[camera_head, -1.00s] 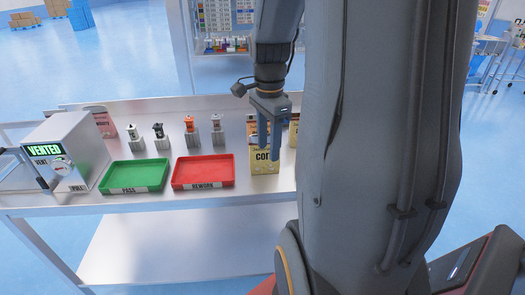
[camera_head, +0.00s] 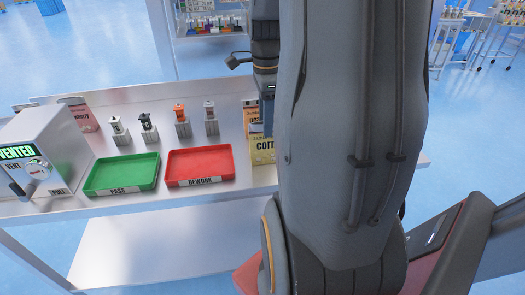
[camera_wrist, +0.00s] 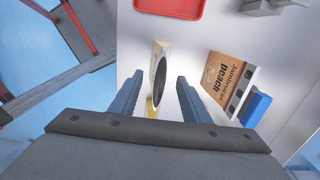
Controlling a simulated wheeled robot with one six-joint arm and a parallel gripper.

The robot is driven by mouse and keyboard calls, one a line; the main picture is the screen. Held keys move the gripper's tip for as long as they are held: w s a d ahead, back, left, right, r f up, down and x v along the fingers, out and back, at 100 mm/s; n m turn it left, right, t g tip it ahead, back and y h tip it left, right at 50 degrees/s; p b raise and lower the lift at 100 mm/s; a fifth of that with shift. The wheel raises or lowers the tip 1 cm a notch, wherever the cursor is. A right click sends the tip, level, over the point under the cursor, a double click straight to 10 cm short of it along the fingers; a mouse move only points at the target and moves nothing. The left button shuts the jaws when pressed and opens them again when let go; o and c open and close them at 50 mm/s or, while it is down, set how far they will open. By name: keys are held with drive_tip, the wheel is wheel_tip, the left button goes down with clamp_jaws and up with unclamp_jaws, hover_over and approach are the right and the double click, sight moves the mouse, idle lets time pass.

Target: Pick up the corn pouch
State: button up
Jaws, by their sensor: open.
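My gripper (camera_wrist: 158,88) is open, with its two blue-grey fingers apart. A narrow, pale yellow-edged item (camera_wrist: 160,52) with a dark oval face lies in the gap beyond the fingertips; whether it touches them I cannot tell. In the head view, a yellow package (camera_head: 262,151) reading "COT…" stands at the shelf's right, beside my partly hidden gripper (camera_head: 268,122). It may be the same item. I cannot read "corn" on any package.
A red REWORK tray (camera_head: 200,163) and a green PASS tray (camera_head: 122,172) lie left of the packages. Several small items on grey stands (camera_head: 183,128) line up behind the trays. A grey VENTED machine (camera_head: 45,150) stands far left. A blue block (camera_wrist: 255,108) adjoins the peach package.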

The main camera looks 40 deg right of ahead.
sight(266, 142)
drive_tip(key=shift+s+f+p, duration=0.1)
drive_tip(key=shift+f+p, duration=0.95)
drive_tip(key=shift+f, duration=2.2)
clamp_jaws()
